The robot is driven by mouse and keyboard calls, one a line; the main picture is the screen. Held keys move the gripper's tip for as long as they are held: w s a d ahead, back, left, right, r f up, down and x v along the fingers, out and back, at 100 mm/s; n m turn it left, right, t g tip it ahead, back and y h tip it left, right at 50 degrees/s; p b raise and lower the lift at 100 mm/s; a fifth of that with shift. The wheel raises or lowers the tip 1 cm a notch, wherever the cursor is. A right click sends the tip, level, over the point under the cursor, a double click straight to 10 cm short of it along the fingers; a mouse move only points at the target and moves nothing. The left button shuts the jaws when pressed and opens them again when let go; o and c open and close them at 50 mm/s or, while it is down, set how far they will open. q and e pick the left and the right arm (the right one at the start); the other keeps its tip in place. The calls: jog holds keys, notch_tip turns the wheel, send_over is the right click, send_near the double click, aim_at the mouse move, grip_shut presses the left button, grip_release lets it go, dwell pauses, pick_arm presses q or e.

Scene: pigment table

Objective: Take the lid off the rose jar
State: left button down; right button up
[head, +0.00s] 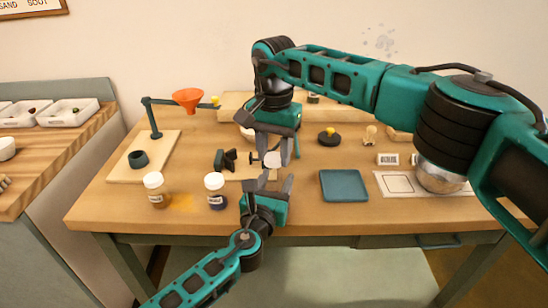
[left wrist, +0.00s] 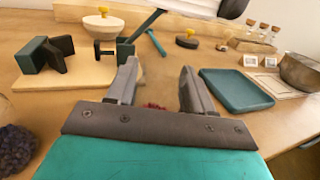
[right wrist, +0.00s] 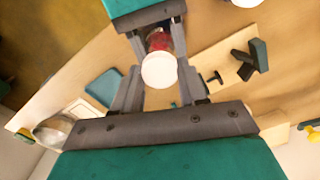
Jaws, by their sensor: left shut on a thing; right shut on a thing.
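The rose jar, with red contents (right wrist: 158,40), is between the fingers of my left gripper (head: 276,177), which is shut on it above the table's front part. In the left wrist view only a bit of red (left wrist: 153,106) shows between the fingers. The white lid (right wrist: 159,70) is between the fingers of my right gripper (head: 273,160), which is shut on it. The lid also shows in the head view (head: 272,159). In the right wrist view the lid overlaps the jar, so I cannot tell whether there is a gap between them.
A white-lidded amber jar (head: 155,191) and a white-lidded dark blue jar (head: 215,192) stand front left, with yellow powder (head: 181,203) between them. A teal tray (head: 344,186) and a metal bowl (head: 438,178) are at right. An orange funnel (head: 187,98) hangs on a stand behind.

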pick_arm(q)
jog(key=shift+c, duration=1.7)
grip_release()
